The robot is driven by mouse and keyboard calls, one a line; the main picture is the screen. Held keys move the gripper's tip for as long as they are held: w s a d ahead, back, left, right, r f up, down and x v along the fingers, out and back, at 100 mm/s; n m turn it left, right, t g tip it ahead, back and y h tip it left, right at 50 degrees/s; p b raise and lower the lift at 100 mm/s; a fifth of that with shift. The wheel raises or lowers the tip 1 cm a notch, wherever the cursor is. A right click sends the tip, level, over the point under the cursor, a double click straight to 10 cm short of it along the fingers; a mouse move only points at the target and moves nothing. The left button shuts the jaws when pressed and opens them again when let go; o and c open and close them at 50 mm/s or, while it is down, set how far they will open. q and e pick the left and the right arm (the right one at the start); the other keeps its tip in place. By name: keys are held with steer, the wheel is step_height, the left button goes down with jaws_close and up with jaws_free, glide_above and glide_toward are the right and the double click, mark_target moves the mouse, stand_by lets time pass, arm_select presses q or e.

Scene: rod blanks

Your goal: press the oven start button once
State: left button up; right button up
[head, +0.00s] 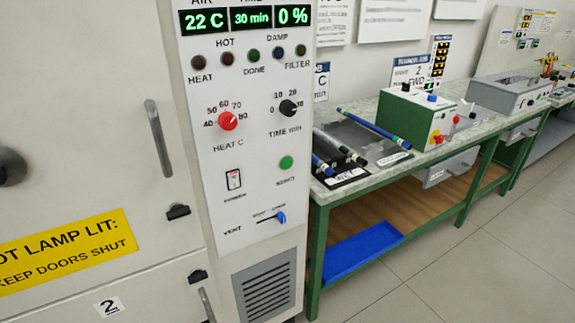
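The oven's control panel (250,120) fills the middle of the head view. The green start button (286,162) is on its right side, below the black time knob (288,108). The red heat knob (227,121) is to the left, pointing between marks I cannot read exactly. A small rocker switch (233,179) is at lower left, and a blue vent slider (281,217) sits at the right of its slot. The displays (250,18) read 22 C, 30 min and 0 %. The indicator lamps (228,58) look dark. Neither gripper is in view.
The oven doors (80,120) at left look shut, with a protruding handle (158,138). Right of the oven, a green-framed bench (400,173) holds rods (373,128), dark trays and a green-and-white box (415,115). A blue tray (350,255) lies on its lower shelf. Floor at lower right is clear.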

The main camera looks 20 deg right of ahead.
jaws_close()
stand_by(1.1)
